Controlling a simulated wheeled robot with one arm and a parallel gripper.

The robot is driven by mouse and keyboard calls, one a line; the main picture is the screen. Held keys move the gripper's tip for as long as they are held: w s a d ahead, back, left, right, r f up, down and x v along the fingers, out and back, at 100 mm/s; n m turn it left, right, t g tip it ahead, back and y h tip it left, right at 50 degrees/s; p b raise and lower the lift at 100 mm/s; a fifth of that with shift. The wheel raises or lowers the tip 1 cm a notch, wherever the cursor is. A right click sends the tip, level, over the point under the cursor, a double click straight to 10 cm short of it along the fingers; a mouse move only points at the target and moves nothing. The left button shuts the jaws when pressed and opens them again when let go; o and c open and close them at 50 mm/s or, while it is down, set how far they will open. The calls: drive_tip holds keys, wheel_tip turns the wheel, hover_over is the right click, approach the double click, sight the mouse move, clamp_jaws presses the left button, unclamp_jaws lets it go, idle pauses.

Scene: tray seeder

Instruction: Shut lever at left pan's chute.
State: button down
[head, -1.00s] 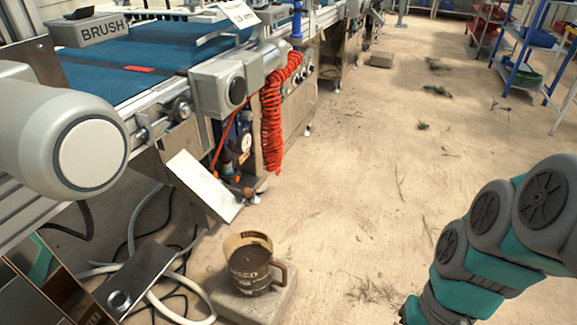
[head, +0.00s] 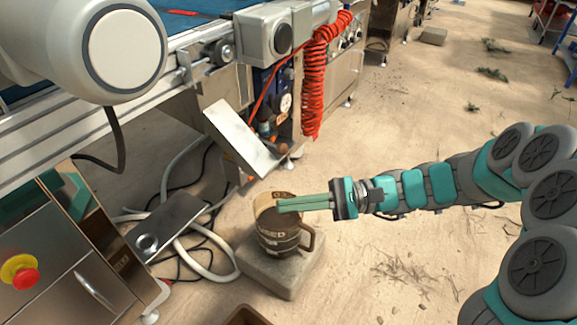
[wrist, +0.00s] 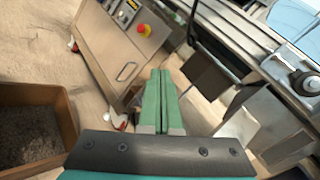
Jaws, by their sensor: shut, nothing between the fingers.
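My gripper (head: 280,206) reaches in from the right in the head view, its green fingers shut and empty. In that view the fingertips overlap the rim of a brown mug; I cannot tell whether they touch. In the wrist view the shut fingers (wrist: 160,98) point toward the machine. A tilted pale chute plate (head: 240,138) hangs from the machine, with a round brown knob (head: 283,148) at its lower right, perhaps a lever's end. A dark metal plate with a ring (head: 165,226) lies farther left. Neither a pan nor the lever's position is clear.
The mug (head: 285,240) stands on a stone block (head: 262,272). A steel cabinet (head: 60,270) with a red button (head: 25,279) is at left. Hoses lie on the floor. A wooden crate (wrist: 62,105) of soil shows in the wrist view. Floor at right is open.

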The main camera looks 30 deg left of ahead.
drive_tip(key=w+a+f+m+t+y+b, duration=0.2)
drive_tip(key=w+f+m+t+y, duration=0.2)
drive_tip(key=w+f, duration=0.6)
drive_tip(key=w+a+f+m+t+y+b, duration=0.1)
drive_tip(key=w+f+m+t+y, duration=0.3)
drive_tip(key=w+f+m+t, duration=0.4)
drive_tip(key=w+a+f+m, duration=0.1)
drive_tip(key=w+f, duration=0.1)
drive_tip(key=w, duration=0.1)
drive_tip(key=shift+w+m+t+y+b, duration=0.3)
drive_tip(key=shift+w+y+b, duration=0.05)
drive_tip(key=shift+w+y, duration=0.05)
drive_tip(key=b, duration=0.1)
approach(270, 144)
drive_tip(key=shift+w+a, duration=0.2)
drive_tip(key=shift+a, duration=0.65)
drive_tip(key=shift+w+a, duration=0.2)
drive_tip(key=shift+a, duration=0.65)
drive_tip(key=shift+r, duration=0.1)
